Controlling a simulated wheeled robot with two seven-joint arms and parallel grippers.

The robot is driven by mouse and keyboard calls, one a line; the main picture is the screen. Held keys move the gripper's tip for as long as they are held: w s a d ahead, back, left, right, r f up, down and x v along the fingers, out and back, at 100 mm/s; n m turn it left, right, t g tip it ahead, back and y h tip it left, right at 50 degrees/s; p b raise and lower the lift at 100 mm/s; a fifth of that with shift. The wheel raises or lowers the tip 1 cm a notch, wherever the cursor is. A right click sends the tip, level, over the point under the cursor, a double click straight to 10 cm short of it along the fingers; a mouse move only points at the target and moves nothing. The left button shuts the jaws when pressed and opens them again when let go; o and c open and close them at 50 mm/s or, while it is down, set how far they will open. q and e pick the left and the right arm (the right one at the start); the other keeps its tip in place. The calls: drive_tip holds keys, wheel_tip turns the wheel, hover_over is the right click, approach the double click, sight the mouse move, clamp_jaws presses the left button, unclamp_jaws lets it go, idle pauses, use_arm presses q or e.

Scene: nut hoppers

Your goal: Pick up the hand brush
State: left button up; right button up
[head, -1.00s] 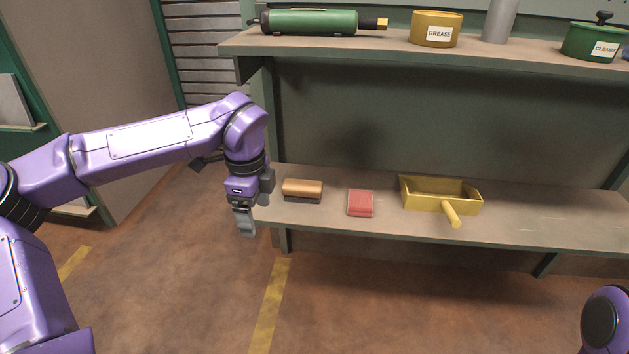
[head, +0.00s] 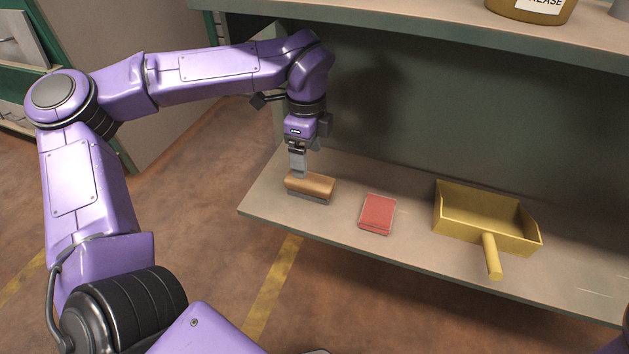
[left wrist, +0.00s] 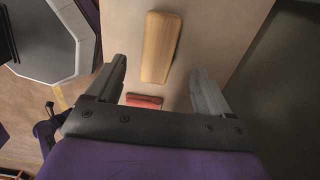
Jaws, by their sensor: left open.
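The hand brush (head: 312,186) has a tan wooden block over a dark underside and lies at the left end of the lower shelf. My left gripper (head: 299,172) points down just above the brush, over its left part. In the left wrist view, the open fingers (left wrist: 160,68) are spread on either side of the wooden block's (left wrist: 162,46) line, and no grip on it shows. The exact height gap cannot be told. My right gripper is not in view.
A red block (head: 377,214) lies to the right of the brush. A yellow dustpan (head: 480,215) with its handle toward the front lies farther right. The upper shelf (head: 400,32) overhangs at the back, with a grease tin (head: 528,8) on it.

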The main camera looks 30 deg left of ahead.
sight(310, 178)
use_arm(q)
drive_tip(key=f+b, duration=0.1)
drive_tip(key=f, duration=0.2)
drive_tip(key=f+b, duration=0.1)
drive_tip(key=f, duration=0.2)
drive_tip(key=f+b, duration=0.1)
drive_tip(key=f, duration=0.2)
drive_tip(key=shift+d, duration=0.3)
drive_tip(key=shift+r, duration=0.15)
drive_tip(key=shift+s, duration=0.1)
drive_tip(key=shift+c, duration=0.9)
drive_tip(key=c, duration=1)
